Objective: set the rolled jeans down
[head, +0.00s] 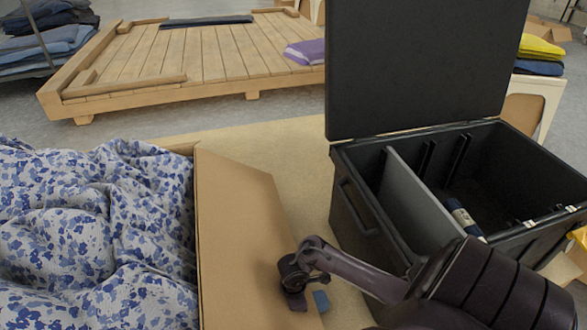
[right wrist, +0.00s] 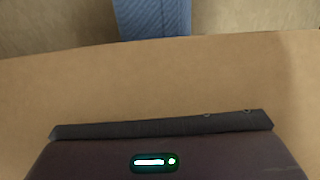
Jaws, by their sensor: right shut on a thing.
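My right gripper (head: 296,282) is over the right edge of a cardboard flap (head: 235,215), shut on the rolled jeans. Only a small blue piece of the jeans (head: 321,300) shows, just right of the gripper by the flap edge. In the right wrist view, the ribbed blue denim (right wrist: 152,18) shows at the top, beyond the edge of the cardboard (right wrist: 60,95). The fingertips and most of the roll are hidden there, so I cannot tell whether it touches a surface. My left gripper is not in view.
A floral blue-and-white cloth (head: 95,235) fills the left beside the flap. An open black crate (head: 375,225) with a grey divider (head: 420,195) stands on the right. A wooden pallet platform (head: 200,55) is at the back, with a dark folded cloth (head: 207,21) and a purple cloth (head: 305,51).

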